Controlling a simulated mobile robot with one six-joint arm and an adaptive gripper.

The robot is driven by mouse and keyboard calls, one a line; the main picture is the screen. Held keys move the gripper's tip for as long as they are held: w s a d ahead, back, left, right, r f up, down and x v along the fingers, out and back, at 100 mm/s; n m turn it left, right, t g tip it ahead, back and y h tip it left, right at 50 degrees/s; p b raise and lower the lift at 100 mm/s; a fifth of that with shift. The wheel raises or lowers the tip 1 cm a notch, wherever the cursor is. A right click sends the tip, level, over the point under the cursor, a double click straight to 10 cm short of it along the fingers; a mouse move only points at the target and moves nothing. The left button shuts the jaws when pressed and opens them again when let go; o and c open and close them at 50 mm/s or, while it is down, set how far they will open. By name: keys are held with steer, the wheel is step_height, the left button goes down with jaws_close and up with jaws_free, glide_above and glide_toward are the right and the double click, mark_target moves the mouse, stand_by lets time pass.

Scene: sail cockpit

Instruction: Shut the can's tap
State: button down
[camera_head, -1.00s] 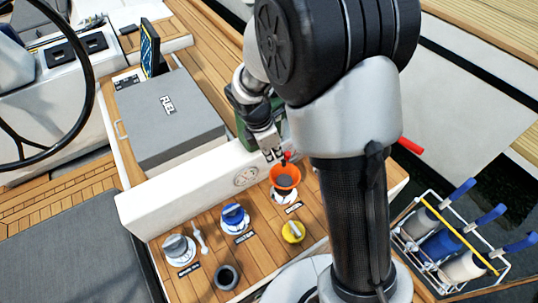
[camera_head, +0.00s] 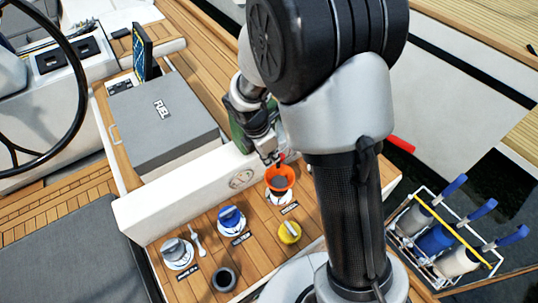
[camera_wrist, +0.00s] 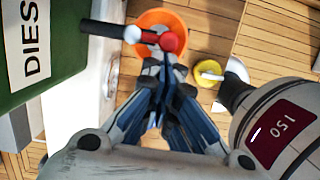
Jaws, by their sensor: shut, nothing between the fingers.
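The green can (camera_wrist: 45,45) lies along the left of the wrist view with a white label reading "DIES". In the head view it is mostly hidden behind my arm (camera_head: 238,132). Its tap has a dark spout (camera_wrist: 100,28), a pale round part (camera_wrist: 132,34) and a red knob (camera_wrist: 169,42), also visible as a red spot in the head view (camera_head: 281,157). My gripper (camera_wrist: 165,62) is shut and empty, its fingertips right by the red knob. I cannot tell whether they touch it. The orange funnel (camera_wrist: 176,20) is beneath the tap.
The funnel (camera_head: 280,178) stands in a deck fitting beside a yellow cap (camera_head: 289,232) and a blue cap (camera_head: 231,217). A grey fuel box (camera_head: 165,135) is left of the can. A rack of winch handles (camera_head: 440,240) stands at right.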

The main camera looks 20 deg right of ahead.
steer(key=shift+s+d+n+p, duration=0.1)
steer(key=shift+d+n+p, duration=0.05)
steer(key=shift+n+p, duration=0.25)
steer(key=w+d+n+t+y+p, duration=0.2)
steer(key=d+n+p, duration=0.4)
steer(key=n+p, duration=0.8)
steer(key=shift+d+n+y, duration=0.4)
steer(key=shift+n+y, duration=0.2)
steer(key=shift+n, duration=0.4)
steer(key=shift+s+a, duration=0.1)
stand_by(0.3)
